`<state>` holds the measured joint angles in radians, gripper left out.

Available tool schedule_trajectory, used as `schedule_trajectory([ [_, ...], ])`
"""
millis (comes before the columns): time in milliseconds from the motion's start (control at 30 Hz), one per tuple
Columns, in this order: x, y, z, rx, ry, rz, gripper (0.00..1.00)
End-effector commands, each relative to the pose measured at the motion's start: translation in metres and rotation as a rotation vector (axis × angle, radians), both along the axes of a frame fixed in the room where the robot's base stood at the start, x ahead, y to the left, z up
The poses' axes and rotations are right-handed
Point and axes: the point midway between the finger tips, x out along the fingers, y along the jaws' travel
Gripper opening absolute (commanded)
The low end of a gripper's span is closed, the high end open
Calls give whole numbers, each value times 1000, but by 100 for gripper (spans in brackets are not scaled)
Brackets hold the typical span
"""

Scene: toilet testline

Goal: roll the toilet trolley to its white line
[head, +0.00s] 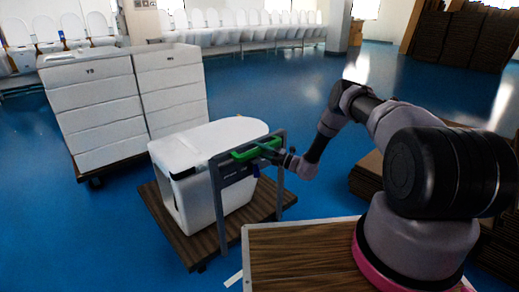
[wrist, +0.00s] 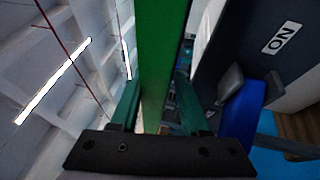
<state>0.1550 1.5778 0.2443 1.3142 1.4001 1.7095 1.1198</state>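The toilet trolley (head: 165,228) is a low brown wood platform with a grey upright frame (head: 218,205) and a green handle bar (head: 257,149). A white toilet unit (head: 200,160) stands on it. My gripper (head: 277,155) is at the right part of the green bar. In the wrist view, the green bar (wrist: 158,55) lies between the two fingers, which appear shut on it; a narrow gap shows lower down on the right. A short white line (head: 233,279) shows on the floor at the trolley's near side, partly hidden by my base.
Another trolley with stacked white boxes (head: 95,110) stands behind on the left. Low brown stacks (head: 368,175) lie to the right, near my arm. Rows of white toilets (head: 250,25) line the back. Blue floor (head: 290,100) is open behind the trolley.

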Motion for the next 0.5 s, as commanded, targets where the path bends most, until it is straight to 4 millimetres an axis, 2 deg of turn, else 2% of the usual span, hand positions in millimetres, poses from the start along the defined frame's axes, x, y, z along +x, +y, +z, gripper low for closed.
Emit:
schedule_trajectory([
  [333, 1, -1, 1, 5, -1, -3, 62],
  [500, -6, -15, -1, 5, 0, -5, 62],
])
